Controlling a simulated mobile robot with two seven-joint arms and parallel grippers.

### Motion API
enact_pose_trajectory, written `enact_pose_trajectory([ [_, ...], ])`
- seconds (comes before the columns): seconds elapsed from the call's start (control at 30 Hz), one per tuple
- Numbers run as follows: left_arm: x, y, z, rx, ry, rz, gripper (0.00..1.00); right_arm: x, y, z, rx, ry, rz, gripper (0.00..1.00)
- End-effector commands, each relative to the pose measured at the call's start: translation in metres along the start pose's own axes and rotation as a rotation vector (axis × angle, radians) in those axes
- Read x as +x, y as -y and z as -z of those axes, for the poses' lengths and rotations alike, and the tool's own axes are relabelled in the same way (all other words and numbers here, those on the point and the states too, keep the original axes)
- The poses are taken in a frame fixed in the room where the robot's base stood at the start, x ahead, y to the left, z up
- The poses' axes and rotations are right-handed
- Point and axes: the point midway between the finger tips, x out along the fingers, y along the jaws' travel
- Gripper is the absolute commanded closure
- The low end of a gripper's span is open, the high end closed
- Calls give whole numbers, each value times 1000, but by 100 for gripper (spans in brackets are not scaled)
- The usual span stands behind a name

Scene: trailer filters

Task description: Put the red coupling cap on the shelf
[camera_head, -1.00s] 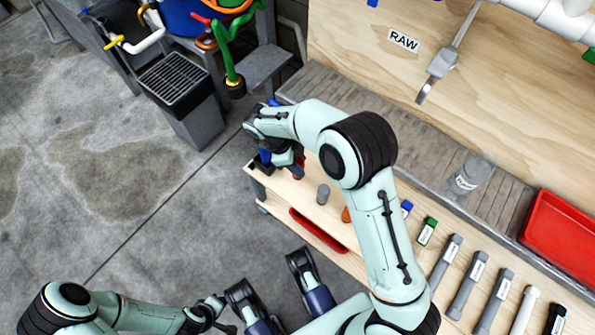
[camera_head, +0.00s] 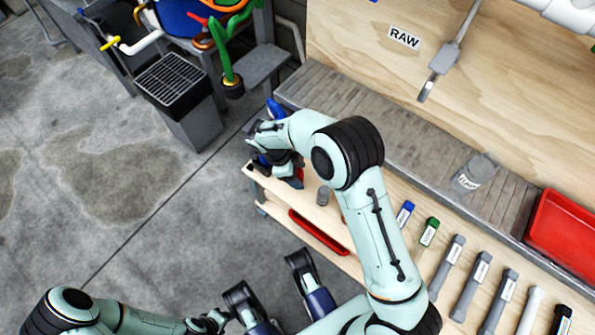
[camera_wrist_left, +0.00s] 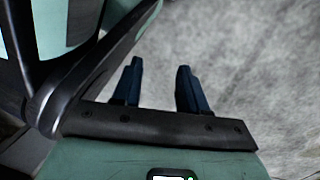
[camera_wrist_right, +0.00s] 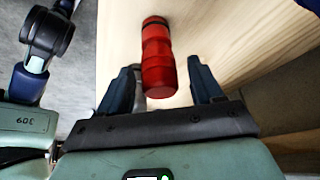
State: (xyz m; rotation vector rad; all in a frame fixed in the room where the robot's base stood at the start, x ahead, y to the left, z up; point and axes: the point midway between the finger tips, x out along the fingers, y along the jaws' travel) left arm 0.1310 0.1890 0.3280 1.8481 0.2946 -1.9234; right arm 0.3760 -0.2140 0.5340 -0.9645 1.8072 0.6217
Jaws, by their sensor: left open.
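The red cap (camera_wrist_right: 158,60), a ribbed cylinder with a dark band near one end, is on the pale wooden bench top in the right wrist view. My right gripper (camera_wrist_right: 164,72) is open, with one finger on each side of it and small gaps visible. In the head view the right gripper (camera_head: 284,170) is at the left end of the bench; a bit of red shows beside it, the rest hidden. My left gripper (camera_wrist_left: 158,75) is open and empty above the grey floor. A grey metal ledge (camera_head: 395,135) runs along the back of the bench; I cannot tell whether it is the shelf.
A small grey cylinder (camera_head: 323,195) stands close right of the right gripper. Blue, green and grey labelled items line the bench to the right.

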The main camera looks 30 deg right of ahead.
Motion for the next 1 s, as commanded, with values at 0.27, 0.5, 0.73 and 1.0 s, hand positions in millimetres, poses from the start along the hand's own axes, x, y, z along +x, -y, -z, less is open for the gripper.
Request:
enact_pose_trajectory([
  [0.27, -2, -2, 2, 3, -10, -4, 57, -5, 0, 2, 1, 1, 1, 34],
  [0.5, -17, -16, 18, 20, -68, -30, 57, -47, 1, 1, 0, 4, 5, 34],
  [0.73, -34, -32, 35, 38, -136, -60, 57, -95, 0, 2, 0, 2, 3, 34],
  [1.0, -44, -41, 45, 48, -177, -78, 57, -122, 0, 1, 0, 0, 0, 34],
])
